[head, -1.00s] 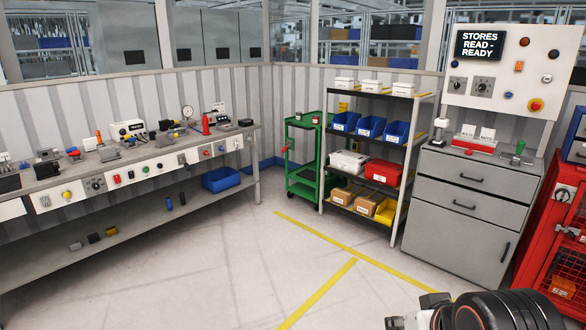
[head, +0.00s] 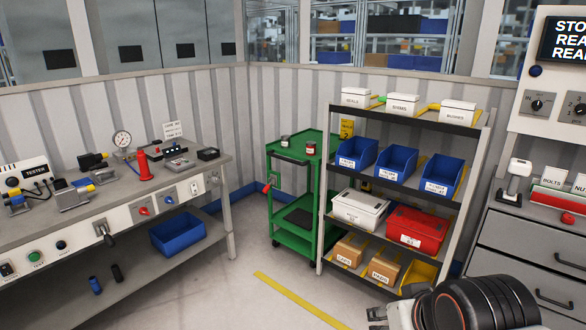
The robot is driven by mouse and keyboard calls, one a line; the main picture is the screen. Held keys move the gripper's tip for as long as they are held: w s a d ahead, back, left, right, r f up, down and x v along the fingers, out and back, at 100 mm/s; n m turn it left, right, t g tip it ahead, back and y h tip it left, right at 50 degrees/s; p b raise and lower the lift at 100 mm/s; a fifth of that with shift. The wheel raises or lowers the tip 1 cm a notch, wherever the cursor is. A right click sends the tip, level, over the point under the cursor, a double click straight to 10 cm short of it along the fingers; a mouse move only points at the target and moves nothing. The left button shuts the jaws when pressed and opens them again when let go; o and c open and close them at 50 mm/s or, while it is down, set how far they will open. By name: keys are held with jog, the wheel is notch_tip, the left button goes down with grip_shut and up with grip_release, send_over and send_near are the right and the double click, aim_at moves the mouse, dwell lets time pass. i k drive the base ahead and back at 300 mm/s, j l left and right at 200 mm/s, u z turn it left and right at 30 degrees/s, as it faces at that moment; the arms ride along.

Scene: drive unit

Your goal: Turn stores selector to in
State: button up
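The white stores panel (head: 520,80) is at the right edge, cut off by the frame. Its dark display (head: 563,38) shows only part of its text. A dark rotary selector (head: 537,103) on a grey plate has "IN" lettered at its left. A second rotary knob (head: 578,108) is partly cut off to its right. I cannot tell for sure which one is the stores selector, nor where either handle points. My gripper (head: 377,316) is partly in view at the bottom, low and well apart from the panel. Its finger opening is too small and cut off to judge.
Grey drawers (head: 520,255) stand below the panel, with a scanner and bins on top. A shelf rack (head: 462,135) with blue bins and a green cart (head: 290,240) stand ahead. A workbench (head: 120,205) is at left. Open floor (head: 215,295) lies in front.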

aim_at(536, 105)
jog(key=i, duration=1.4)
jog(key=z, duration=1.8)
